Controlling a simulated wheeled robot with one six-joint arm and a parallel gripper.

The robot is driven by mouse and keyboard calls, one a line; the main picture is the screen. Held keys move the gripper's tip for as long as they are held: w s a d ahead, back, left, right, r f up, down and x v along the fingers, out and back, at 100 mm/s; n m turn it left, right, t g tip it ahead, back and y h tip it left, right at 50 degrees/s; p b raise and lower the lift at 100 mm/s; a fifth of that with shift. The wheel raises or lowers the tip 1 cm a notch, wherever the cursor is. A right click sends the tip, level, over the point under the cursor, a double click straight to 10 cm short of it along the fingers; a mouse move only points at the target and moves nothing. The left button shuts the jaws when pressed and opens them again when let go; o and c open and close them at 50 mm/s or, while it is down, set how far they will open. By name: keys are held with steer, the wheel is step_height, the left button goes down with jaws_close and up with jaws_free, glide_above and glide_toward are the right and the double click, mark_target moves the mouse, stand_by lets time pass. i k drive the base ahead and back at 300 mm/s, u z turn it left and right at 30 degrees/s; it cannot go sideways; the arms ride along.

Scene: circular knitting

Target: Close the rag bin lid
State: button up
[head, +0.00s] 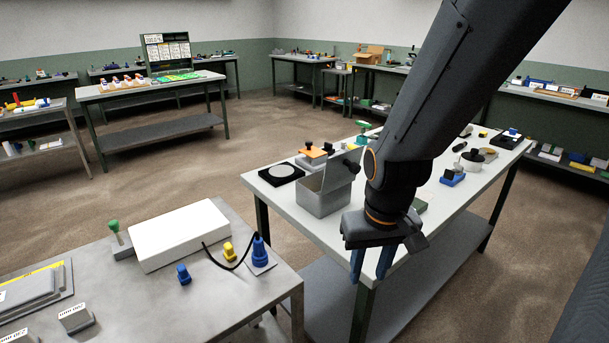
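A grey rag bin (318,200) stands near the left end of the white-topped table. Its grey lid (341,169) is raised at the right side of the bin, tilted up, with a dark knob (354,167) on its right face. The bin's top looks open. My gripper (371,264) hangs to the right and in front of the bin, apart from it, with its blue fingers pointing down. A gap shows between the fingers and nothing is held. My arm covers part of the table right of the lid.
The white table (276,199) also carries a black plate with a grey disc (281,172) and an orange-topped block (314,155) close to the bin. A bench in front holds a white box (180,235) and a blue cable plug (261,251). Open floor lies behind.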

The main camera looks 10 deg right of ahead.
mark_target(341, 169)
steer(key=u, duration=1.7)
steer(key=k, duration=0.95)
steer(key=z, duration=1.75)
steer(key=i, duration=0.5)
steer(key=z, duration=0.05)
